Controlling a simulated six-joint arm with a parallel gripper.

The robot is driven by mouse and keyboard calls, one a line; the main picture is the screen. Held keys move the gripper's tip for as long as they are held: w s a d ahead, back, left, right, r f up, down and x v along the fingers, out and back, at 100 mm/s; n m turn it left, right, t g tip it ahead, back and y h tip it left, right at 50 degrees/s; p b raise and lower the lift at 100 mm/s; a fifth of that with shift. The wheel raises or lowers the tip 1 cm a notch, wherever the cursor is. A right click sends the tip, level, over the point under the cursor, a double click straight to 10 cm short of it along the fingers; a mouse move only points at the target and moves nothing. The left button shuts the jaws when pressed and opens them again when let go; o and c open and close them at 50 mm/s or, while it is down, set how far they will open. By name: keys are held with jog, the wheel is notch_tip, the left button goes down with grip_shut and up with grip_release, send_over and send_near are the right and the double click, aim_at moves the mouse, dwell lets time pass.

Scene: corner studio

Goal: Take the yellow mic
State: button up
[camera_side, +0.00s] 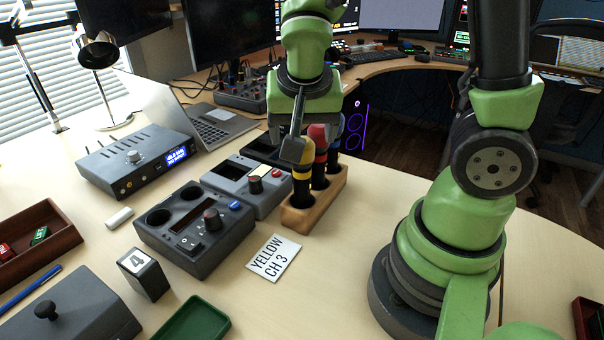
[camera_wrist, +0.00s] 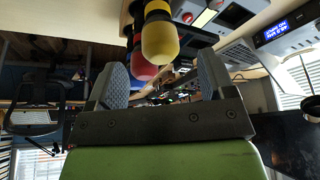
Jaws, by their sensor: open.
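The yellow mic (camera_side: 301,174) stands upright at the near end of a wooden holder (camera_side: 312,210), with a red mic (camera_side: 320,155) and a blue mic (camera_side: 334,138) behind it. My gripper (camera_side: 296,152) is at the yellow mic's head, and one finger hides part of that head. In the wrist view, the yellow mic's head (camera_wrist: 160,42) shows between the fingertips of my open gripper (camera_wrist: 162,64), with a gap on each side. The red mic (camera_wrist: 143,68) shows partly behind it. A card (camera_side: 274,258) reading "YELLOW CH 3" lies near the holder.
Grey control boxes (camera_side: 190,235) stand left of the holder. A laptop (camera_side: 205,125) and a device with a blue display (camera_side: 135,160) are behind. A small block marked 4 (camera_side: 143,272) and a green tray (camera_side: 195,322) are in front.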

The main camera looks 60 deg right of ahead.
send_over(302, 181)
jog(key=d, duration=0.1)
jog(key=shift+w+f, duration=0.15)
jog(key=shift+f, duration=0.9)
jog(key=shift+w+f, duration=0.15)
jog(key=shift+f, duration=0.9)
grip_shut()
